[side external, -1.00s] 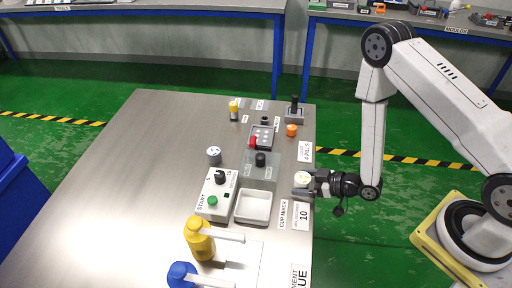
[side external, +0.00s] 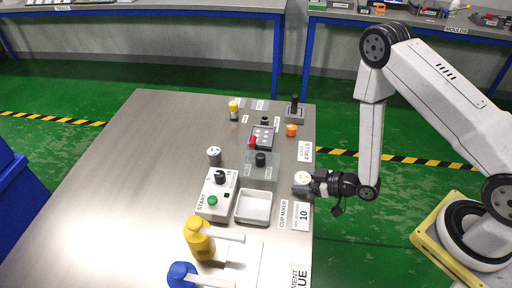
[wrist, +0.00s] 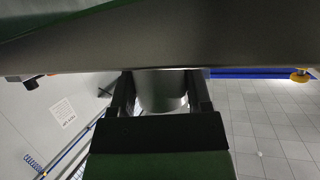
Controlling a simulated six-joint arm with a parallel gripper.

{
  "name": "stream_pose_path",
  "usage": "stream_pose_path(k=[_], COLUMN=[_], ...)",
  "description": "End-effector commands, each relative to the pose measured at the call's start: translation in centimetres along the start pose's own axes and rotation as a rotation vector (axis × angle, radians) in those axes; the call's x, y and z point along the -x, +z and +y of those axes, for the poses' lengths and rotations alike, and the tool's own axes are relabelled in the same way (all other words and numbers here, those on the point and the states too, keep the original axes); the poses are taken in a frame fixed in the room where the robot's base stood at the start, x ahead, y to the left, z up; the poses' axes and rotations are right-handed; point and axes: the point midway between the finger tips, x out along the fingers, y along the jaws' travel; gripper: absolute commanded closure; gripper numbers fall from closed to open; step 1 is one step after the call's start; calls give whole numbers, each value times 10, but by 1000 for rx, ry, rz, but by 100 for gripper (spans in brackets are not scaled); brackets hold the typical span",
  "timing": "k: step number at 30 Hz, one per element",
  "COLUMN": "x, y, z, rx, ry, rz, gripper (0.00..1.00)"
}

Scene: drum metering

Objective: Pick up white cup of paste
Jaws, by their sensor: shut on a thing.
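The white cup of paste (side external: 302,177) is at the right edge of the steel table, with a pale, yellowish top. My gripper (side external: 301,187) reaches in from the right, level and low, and is shut on the cup. In the wrist view the cup (wrist: 160,91) shows as a pale grey cylinder between my two dark fingers, its upper part cut off by a dark surface. I cannot tell whether the cup still touches the table.
A white square tray (side external: 238,207) and a START control box (side external: 207,204) stand to the left. A clear box with a black knob (side external: 260,160) and an orange-topped pot (side external: 291,130) are farther back. Yellow (side external: 199,240) and blue (side external: 181,274) pump dispensers stand in front. The table's left side is clear.

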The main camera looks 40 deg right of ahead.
Motion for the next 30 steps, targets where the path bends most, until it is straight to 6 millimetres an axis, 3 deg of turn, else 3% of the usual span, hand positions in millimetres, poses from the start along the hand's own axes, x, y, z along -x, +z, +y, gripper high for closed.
stream_pose_path(k=[14,30], x=[4,25], y=[-10,-61], z=[0,-3], rx=[1,1], ry=[0,0], rz=[1,3], gripper=[96,96])
